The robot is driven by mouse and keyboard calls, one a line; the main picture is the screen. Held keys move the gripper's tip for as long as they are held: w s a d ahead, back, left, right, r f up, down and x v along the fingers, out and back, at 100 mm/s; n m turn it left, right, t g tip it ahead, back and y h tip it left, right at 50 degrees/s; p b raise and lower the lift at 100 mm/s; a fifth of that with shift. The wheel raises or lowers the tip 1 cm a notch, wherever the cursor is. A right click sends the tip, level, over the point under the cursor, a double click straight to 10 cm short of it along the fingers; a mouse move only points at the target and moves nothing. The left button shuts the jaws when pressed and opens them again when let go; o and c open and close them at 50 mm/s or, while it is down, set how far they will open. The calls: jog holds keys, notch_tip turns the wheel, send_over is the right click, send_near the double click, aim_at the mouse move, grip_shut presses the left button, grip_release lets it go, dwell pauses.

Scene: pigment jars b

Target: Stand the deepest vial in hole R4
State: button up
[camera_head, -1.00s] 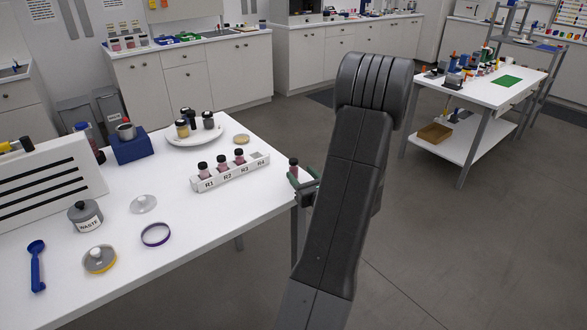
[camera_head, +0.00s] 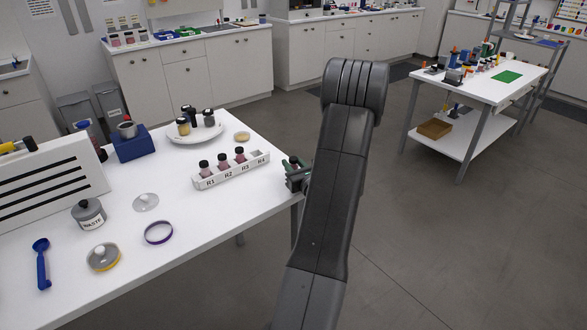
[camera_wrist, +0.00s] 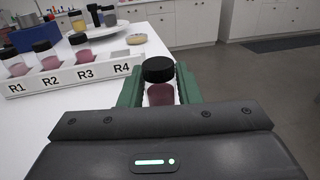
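A black-capped vial (camera_wrist: 160,92) with deep pink contents stands upright between the green fingers of my gripper (camera_wrist: 158,92) in the wrist view. The fingers appear closed on its sides. In the head view my gripper (camera_head: 296,172) is just off the right end of the white rack (camera_head: 232,177), and the vial is mostly hidden by the arm. The rack is labelled R1 to R4. Vials of pink shades stand at R1 (camera_head: 204,168), R2 (camera_head: 223,161) and R3 (camera_head: 240,155). The R4 place (camera_head: 261,157) is empty, at the end nearest my gripper.
A white plate (camera_head: 177,140) with several dark-capped jars stands behind the rack, beside a tan disc (camera_head: 242,136). A waste pot (camera_head: 88,215), lids, a purple ring (camera_head: 158,233) and a blue scoop (camera_head: 41,265) lie at left. The table's right edge is close to my gripper.

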jog(key=c, duration=0.5)
jog(key=shift+o, duration=0.2)
